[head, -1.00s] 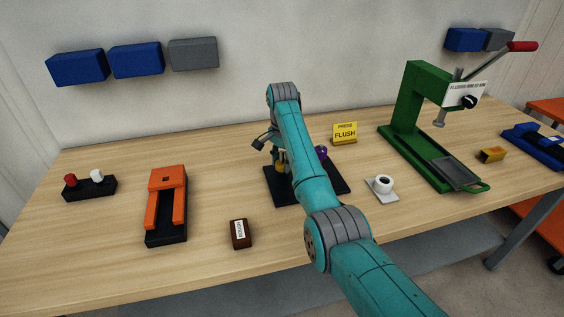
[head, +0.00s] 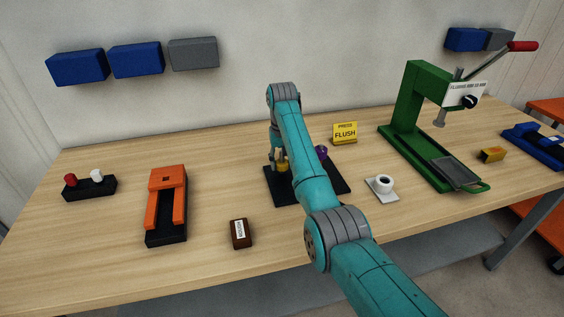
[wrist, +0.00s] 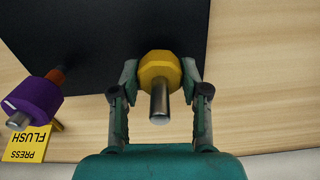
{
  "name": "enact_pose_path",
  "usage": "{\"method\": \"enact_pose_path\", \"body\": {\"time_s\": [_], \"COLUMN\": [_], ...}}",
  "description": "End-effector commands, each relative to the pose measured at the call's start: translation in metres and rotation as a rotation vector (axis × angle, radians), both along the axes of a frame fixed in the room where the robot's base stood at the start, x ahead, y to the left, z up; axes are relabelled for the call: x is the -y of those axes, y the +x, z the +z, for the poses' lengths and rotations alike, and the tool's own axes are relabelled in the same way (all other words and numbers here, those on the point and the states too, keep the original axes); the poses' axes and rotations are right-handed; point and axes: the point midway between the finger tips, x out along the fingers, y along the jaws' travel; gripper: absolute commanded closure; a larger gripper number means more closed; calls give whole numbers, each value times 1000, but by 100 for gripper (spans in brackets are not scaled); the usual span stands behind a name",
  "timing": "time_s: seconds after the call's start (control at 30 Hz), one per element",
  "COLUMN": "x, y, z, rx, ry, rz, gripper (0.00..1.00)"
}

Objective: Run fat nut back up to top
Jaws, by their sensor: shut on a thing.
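A yellow many-sided nut (wrist: 158,68) sits around a grey upright rod (wrist: 160,104), and part of the rod sticks out above it. The nut also shows in the head view (head: 283,167), partly behind my arm. My gripper (wrist: 161,76) is shut on the nut, with one finger on each side. A purple nut (wrist: 34,101) is on a second post with an orange part (wrist: 57,76), apart from my gripper. In the head view the purple nut (head: 321,152) shows just right of my arm. Both posts stand on a black base plate (head: 284,193).
A yellow "PRESS FLUSH" sign (head: 345,133) stands behind the plate. An orange and black fixture (head: 167,205) and a brown block (head: 241,233) are to the left.

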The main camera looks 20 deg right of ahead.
Motion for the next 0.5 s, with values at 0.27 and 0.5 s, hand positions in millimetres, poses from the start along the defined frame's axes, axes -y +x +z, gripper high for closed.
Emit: {"method": "enact_pose_path", "body": {"time_s": [0.27,0.5], "x": [0,0], "y": [-2,-2], "z": [-5,-5], "rx": [-9,-9], "ry": [1,2], "rz": [263,491], "gripper": [90,90]}}
